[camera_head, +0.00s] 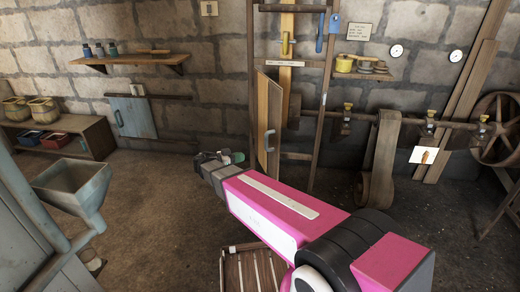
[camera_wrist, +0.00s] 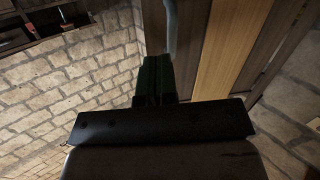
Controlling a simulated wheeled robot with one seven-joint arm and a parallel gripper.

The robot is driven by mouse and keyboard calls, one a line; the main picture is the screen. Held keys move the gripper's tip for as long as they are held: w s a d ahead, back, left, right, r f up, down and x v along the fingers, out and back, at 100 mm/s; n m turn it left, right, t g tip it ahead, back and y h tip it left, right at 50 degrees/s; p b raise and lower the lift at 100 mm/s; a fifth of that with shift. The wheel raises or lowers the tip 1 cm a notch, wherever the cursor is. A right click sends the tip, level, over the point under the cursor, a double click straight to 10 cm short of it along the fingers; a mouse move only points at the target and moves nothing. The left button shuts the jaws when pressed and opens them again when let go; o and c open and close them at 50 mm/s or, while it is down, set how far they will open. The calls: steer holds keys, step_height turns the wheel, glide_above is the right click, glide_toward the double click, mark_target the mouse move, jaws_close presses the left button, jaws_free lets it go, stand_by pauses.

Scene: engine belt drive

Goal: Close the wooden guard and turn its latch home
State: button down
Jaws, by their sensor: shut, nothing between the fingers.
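The wooden guard (camera_head: 262,108) stands swung out from the dark upright frame, seen at a steep angle in the head view. A grey bar handle (camera_head: 269,141) is on its face. My gripper (camera_head: 234,157) is just left of the guard, apart from the handle in that view. In the wrist view my gripper (camera_wrist: 153,62) is shut and empty, with the grey handle (camera_wrist: 172,28) just beyond its tips and the guard's boards (camera_wrist: 228,48) to the right. I cannot tell whether they touch.
A horizontal shaft (camera_head: 408,122) with a hanging belt (camera_head: 384,150) and a spoked wheel (camera_head: 497,128) runs to the right. A grey hopper (camera_head: 75,185) stands at the left front. A slatted wooden crate (camera_head: 252,268) lies below my arm. The floor left of the guard is clear.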

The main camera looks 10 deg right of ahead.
steer(key=w+d+r+m+t+h, duration=0.1)
steer(key=w+d, duration=0.4)
steer(key=d, duration=0.5)
steer(key=shift+w+r, duration=0.2)
steer(key=shift+w, duration=0.1)
steer(key=shift+d, duration=0.2)
